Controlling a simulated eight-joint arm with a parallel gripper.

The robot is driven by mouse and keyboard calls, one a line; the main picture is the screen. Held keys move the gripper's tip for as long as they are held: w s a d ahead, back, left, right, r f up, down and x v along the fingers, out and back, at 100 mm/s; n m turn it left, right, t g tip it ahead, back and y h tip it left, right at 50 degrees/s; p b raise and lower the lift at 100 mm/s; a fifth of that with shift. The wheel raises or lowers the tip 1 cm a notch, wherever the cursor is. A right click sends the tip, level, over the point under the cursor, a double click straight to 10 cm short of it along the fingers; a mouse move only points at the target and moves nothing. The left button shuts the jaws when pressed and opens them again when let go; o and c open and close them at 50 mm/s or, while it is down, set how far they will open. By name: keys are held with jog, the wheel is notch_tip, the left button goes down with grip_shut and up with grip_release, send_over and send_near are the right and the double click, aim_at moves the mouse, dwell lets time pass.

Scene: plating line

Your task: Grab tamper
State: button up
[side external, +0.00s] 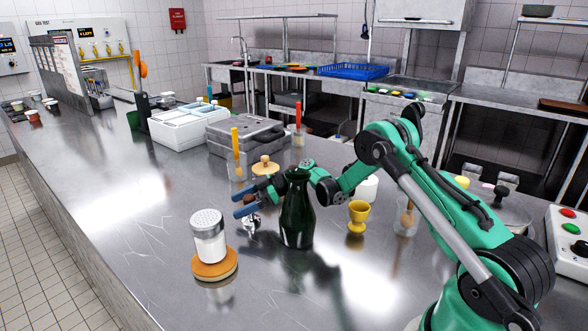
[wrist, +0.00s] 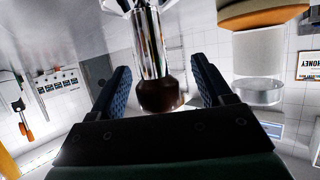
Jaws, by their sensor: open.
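What looks like the tamper, a chrome piece with a dark brown end, stands upside down in the wrist view (wrist: 159,93), between the two blue fingers of my gripper (wrist: 160,72). Gaps show on both sides of it there. In the side view its shiny lower part, the tamper's base (side external: 250,223), shows on the counter just below my gripper (side external: 239,205). Its upper part is hidden by the fingers. My gripper is open, reaching low from the right behind the dark green bottle.
The dark green bottle (side external: 297,215) stands right beside my wrist. A shaker (side external: 208,240) on a wooden disc (side external: 215,268) stands nearer the front left. A yellow egg cup (side external: 358,216) is to the right. A white container (side external: 186,125) is behind. The left counter front is clear.

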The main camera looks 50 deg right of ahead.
grip_shut()
dwell(0.4)
